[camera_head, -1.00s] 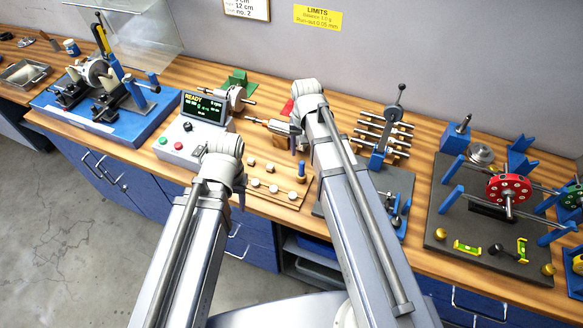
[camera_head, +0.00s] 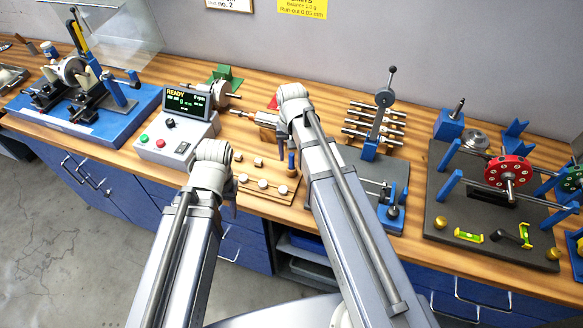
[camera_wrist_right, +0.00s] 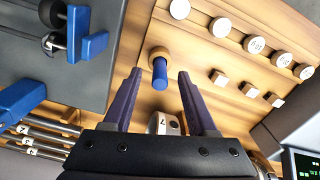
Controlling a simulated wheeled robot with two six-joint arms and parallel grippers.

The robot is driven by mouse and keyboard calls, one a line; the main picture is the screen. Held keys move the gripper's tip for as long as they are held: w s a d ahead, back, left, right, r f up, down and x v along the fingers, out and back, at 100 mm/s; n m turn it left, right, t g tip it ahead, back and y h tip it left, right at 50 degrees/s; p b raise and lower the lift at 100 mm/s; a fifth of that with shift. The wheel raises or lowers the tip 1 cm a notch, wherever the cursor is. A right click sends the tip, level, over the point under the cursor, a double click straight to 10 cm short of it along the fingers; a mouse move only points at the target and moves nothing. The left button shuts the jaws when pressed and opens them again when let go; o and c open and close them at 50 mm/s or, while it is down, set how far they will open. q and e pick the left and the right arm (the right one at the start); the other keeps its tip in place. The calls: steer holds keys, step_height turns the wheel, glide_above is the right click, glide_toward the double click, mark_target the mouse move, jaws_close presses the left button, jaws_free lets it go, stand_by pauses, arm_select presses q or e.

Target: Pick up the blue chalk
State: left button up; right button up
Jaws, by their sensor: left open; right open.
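The blue chalk (camera_head: 291,161) is a short blue cylinder standing upright in a round tan holder at the right end of the wooden weight board (camera_head: 262,202). In the right wrist view the chalk (camera_wrist_right: 160,74) shows between my right gripper's two dark fingers, which are apart. My right gripper (camera_head: 284,134) is open and empty, near the chalk; contact is not visible. My left gripper (camera_head: 234,200) hangs by the board's left end, its fingers mostly hidden by the wrist; it looks empty.
Several round weights and small blocks (camera_head: 258,162) sit on the board. A grey console (camera_head: 178,145) stands to the left. A dark stand with blue parts (camera_head: 390,218) is close on the right. A rotor rig with a red disc (camera_head: 508,171) is further right.

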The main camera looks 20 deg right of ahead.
steer(key=shift+f+b, duration=0.45)
steer(key=shift+f, duration=0.5)
steer(key=shift+r, duration=0.1)
jaws_close()
